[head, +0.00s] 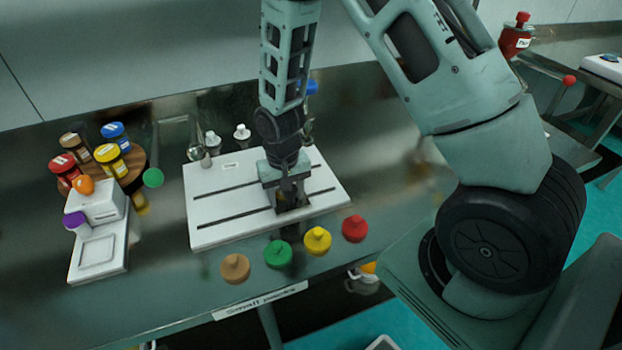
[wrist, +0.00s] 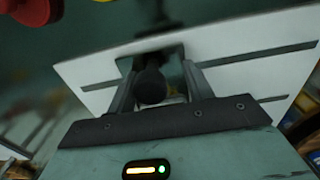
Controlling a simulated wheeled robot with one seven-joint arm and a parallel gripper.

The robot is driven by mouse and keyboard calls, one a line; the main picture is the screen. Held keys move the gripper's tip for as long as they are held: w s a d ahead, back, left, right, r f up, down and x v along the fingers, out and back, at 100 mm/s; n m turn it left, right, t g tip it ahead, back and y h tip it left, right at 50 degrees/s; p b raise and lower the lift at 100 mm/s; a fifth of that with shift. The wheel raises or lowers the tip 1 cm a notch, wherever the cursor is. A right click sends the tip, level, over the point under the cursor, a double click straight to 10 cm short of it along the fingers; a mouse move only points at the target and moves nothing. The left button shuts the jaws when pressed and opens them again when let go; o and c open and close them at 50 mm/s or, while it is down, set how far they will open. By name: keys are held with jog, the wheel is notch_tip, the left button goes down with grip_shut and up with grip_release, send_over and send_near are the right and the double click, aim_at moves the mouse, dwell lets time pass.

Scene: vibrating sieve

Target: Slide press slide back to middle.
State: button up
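The white press board (head: 215,225) has two long dark slots and lies on the steel table. A dark press slide (head: 297,208) sits right of the board's middle, mostly hidden under my gripper (head: 288,192). In the wrist view, a dark round knob (wrist: 150,86) stands between the two fingers of my gripper (wrist: 160,82). The fingers are apart, with a visible gap on the right of the knob; contact on its left cannot be told. The board also shows in the wrist view (wrist: 245,50).
Brown (head: 235,267), green (head: 278,253), yellow (head: 317,239) and red (head: 355,228) lids lie along the front of the board. A white scale (head: 98,255) and a round wooden stand (head: 133,165) with several jars are at left. Small white-topped items stand behind the board.

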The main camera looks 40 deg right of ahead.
jog(key=shift+w+a, duration=0.2)
jog(key=shift+a, duration=0.5)
jog(key=shift+w+a, duration=0.25)
jog(key=shift+a, duration=0.45)
jog(key=shift+w+a, duration=0.2)
jog(key=shift+a, duration=0.5)
jog(key=o, duration=1.1)
notch_tip(320, 180, up, 9)
jog(key=p, duration=0.7)
